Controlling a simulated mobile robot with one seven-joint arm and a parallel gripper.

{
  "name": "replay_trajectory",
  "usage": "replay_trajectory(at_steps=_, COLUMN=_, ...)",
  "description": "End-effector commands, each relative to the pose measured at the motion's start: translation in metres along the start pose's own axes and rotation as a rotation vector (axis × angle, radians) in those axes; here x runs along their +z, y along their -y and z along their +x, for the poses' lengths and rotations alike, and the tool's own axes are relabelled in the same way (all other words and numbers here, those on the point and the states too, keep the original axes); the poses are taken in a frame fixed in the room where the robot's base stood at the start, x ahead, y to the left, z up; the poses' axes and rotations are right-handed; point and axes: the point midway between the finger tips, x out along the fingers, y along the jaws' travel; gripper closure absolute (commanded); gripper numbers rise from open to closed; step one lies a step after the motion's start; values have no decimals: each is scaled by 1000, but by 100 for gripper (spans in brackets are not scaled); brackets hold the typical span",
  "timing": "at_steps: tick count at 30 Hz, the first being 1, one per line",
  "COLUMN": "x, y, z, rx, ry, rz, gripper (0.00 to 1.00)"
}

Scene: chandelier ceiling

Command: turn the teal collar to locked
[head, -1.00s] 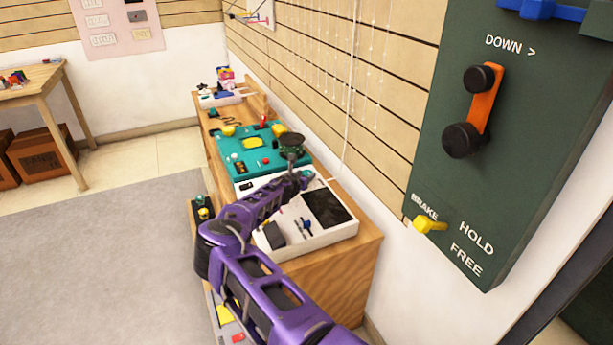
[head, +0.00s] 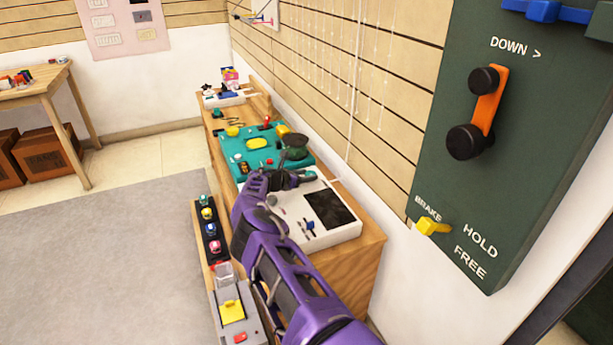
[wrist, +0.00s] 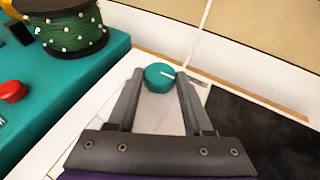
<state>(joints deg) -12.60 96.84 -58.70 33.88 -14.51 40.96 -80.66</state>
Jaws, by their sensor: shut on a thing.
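The teal collar (wrist: 159,77) is a small round knob with a white line on its top, seen in the wrist view on the white panel. The line points right, towards a small grey mark beside the collar. My gripper (wrist: 161,82) is shut on the collar, one finger at each side. In the head view the collar (head: 308,175) is small at the panel's back edge, with my gripper (head: 298,178) at it. Any lettering by the collar is too small to read.
A dark green beaded spool (wrist: 72,32) stands close by at upper left, on the teal panel (wrist: 118,50) with a red button (wrist: 12,91). A black plate (head: 328,208) lies right of the collar. The slatted wall (head: 390,110) rises behind the bench.

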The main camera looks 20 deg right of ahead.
Motion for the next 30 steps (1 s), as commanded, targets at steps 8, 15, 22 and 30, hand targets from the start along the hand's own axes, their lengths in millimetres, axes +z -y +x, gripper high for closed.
replay_trajectory(at_steps=8, x=-1, y=-2, z=0, rx=-31, ry=-2, rz=15, gripper=100)
replay_trajectory(at_steps=15, x=-1, y=-2, z=0, rx=-47, ry=-2, rz=20, gripper=100)
replay_trajectory(at_steps=22, x=-1, y=-2, z=0, rx=-52, ry=-1, rz=22, gripper=100)
replay_trajectory(at_steps=30, x=-1, y=-2, z=0, rx=-53, ry=-2, rz=23, gripper=100)
